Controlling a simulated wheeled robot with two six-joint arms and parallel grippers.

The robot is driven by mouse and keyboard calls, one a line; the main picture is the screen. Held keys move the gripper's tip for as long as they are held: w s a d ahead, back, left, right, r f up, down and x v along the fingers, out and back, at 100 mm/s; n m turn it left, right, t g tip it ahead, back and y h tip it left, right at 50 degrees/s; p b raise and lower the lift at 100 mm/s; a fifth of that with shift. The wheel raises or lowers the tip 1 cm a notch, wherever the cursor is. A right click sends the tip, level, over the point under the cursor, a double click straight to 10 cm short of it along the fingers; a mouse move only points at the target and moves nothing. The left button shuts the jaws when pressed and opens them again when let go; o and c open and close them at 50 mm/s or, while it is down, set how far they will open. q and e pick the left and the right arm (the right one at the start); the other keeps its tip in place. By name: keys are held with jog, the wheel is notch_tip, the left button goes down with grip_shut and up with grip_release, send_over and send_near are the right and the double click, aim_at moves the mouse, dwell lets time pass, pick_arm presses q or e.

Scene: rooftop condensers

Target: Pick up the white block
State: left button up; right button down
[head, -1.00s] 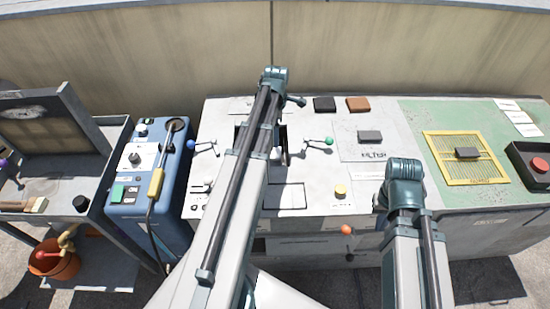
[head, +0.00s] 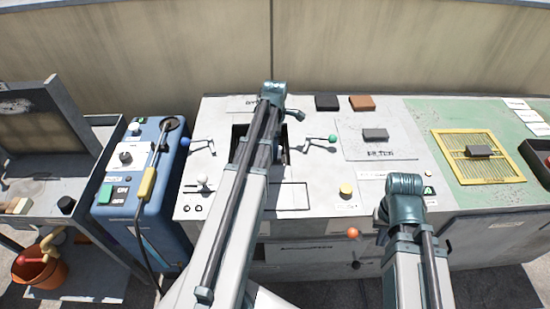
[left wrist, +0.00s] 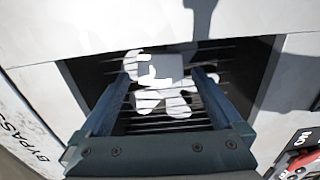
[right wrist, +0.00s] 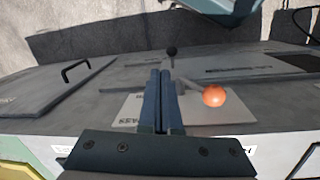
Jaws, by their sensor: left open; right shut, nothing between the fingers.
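In the left wrist view a white block (left wrist: 162,68) shows in a dark square opening, over thin bars and among white rounded shapes. My left gripper (left wrist: 167,77) is open, its fingers to either side of the block in the picture. I cannot tell whether they touch it. In the head view the opening (head: 240,133) is partly behind my left arm, and the block and left fingertips are hidden. My right gripper (right wrist: 161,74) is shut and empty, in front of a grey panel with an orange knob (right wrist: 214,96).
The opening is in a light grey bench top (head: 290,225). Lever handles with blue (head: 185,142) and green (head: 332,138) knobs flank it. A grey block (head: 375,134) and a yellow button (head: 346,189) are to the right. A blue unit (head: 128,210) stands left.

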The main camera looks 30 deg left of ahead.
pick_arm(q)
notch_tip(320, 180, down, 2)
jog(key=shift+f+b, duration=0.1)
jog(key=shift+b, duration=0.5)
jog(key=c, duration=1.2)
